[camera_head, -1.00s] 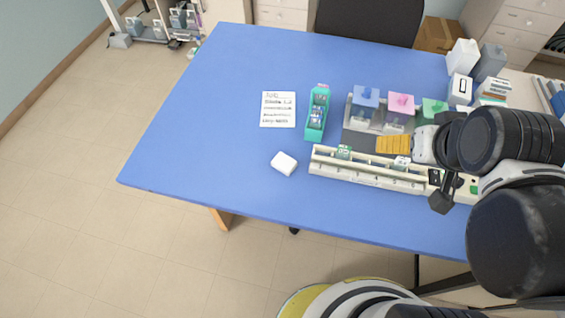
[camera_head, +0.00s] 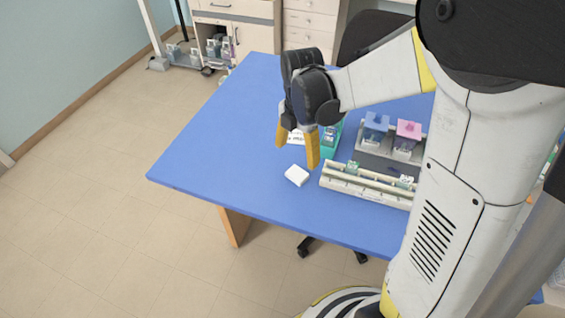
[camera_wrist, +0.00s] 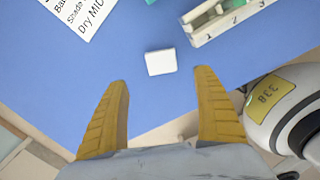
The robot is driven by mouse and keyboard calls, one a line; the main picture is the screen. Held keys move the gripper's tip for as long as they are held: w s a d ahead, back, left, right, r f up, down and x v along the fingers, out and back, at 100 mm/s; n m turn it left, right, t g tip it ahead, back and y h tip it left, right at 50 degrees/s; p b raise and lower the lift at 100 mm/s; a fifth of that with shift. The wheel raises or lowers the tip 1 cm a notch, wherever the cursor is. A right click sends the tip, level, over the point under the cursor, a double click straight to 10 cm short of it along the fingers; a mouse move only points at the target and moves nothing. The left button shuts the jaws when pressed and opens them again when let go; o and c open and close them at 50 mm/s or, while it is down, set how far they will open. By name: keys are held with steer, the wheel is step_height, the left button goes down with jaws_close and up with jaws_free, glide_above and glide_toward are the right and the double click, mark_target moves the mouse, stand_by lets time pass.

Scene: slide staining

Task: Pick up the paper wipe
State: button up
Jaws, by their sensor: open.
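The paper wipe (camera_head: 297,175) is a small white block lying on the blue table. It also shows in the wrist view (camera_wrist: 160,62), ahead of the fingertips and between their lines. My gripper (camera_head: 297,151) is open and empty, its two yellow fingers pointing down above the table by the wipe. In the wrist view the fingers (camera_wrist: 161,75) are spread wider than the wipe, and nothing is between them.
A long white rack (camera_head: 365,188) stands just right of the wipe; its numbered end (camera_wrist: 212,32) shows in the wrist view. The table's left is clear.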

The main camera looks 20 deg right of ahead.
steer(key=b, duration=0.1)
glide_above(296, 174)
step_height(296, 174, down, 4)
steer(key=shift+w+f, duration=0.1)
steer(key=shift+w, duration=0.05)
steer(key=f+b, duration=0.3)
steer(key=f, duration=0.2)
steer(key=shift+s+f, duration=0.15)
steer(key=shift+s, duration=0.05)
steer(key=c, duration=0.8)
steer(key=shift+c, duration=0.2)
step_height(296, 174, up, 10)
steer(key=p, duration=0.4)
